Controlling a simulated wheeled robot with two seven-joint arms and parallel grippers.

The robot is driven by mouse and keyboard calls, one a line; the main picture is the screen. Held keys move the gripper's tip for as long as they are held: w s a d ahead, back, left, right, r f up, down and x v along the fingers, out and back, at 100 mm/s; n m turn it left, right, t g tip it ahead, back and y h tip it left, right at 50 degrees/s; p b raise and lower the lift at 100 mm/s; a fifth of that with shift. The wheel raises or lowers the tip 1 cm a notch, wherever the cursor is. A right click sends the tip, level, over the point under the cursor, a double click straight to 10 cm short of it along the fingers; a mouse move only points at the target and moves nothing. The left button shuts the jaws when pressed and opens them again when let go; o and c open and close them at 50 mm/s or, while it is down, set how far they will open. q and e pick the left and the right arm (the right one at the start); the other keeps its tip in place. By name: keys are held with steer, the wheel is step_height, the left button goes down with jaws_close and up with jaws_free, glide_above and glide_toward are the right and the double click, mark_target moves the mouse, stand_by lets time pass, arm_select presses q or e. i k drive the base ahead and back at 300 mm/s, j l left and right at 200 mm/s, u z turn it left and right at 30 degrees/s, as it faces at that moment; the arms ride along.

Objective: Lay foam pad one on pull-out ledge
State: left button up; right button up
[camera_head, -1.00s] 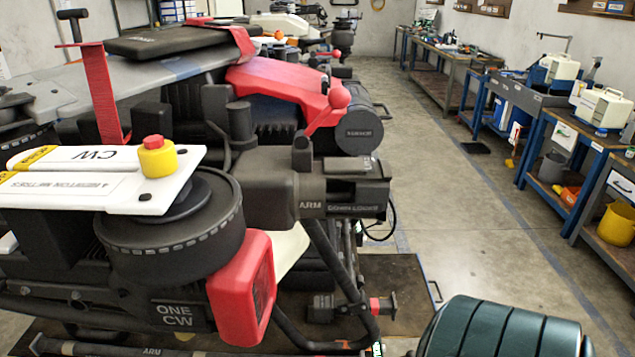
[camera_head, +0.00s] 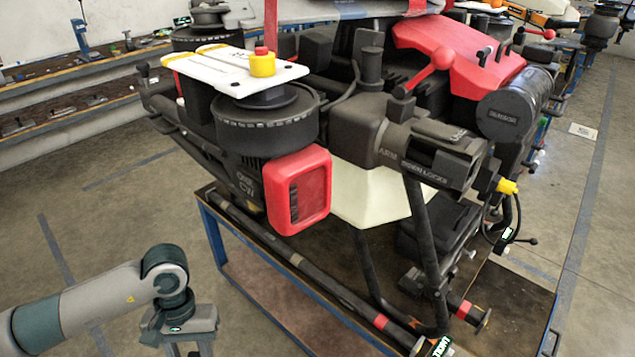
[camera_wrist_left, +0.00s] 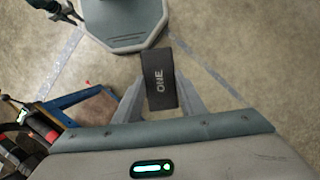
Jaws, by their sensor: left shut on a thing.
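Foam pad one is a dark block marked "ONE" (camera_wrist_left: 159,88) in the left wrist view. My left gripper (camera_wrist_left: 162,92) is shut on it, one finger on each side. In the head view my left gripper (camera_head: 188,347) hangs at the bottom left, in front of the drone's stand and apart from it; its fingertips and the pad are cut off by the frame. I cannot pick out a pull-out ledge in either view. My right gripper is not in view.
The large spray drone (camera_head: 385,140) sits on a blue-framed stand (camera_head: 215,245) with a brown top. Its red-guarded arm end (camera_head: 298,190) and leg tubes stick out toward me. Workbenches (camera_head: 60,115) line the back left. Floor is clear left of the stand.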

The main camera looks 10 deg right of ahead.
mark_target(502, 312)
steer(key=k+l+z, duration=0.15)
steer(key=l, duration=0.5)
steer(key=k+l+z, duration=0.15)
steer(key=l, duration=0.5)
steer(key=l+z, duration=0.2)
steer(key=l, duration=0.45)
steer(key=i+l+z, duration=0.2)
steer(key=i+l, duration=0.3)
steer(key=l, duration=0.2)
steer(key=i+l+z, duration=0.15)
steer(key=i+l, duration=0.35)
steer(key=l, duration=0.15)
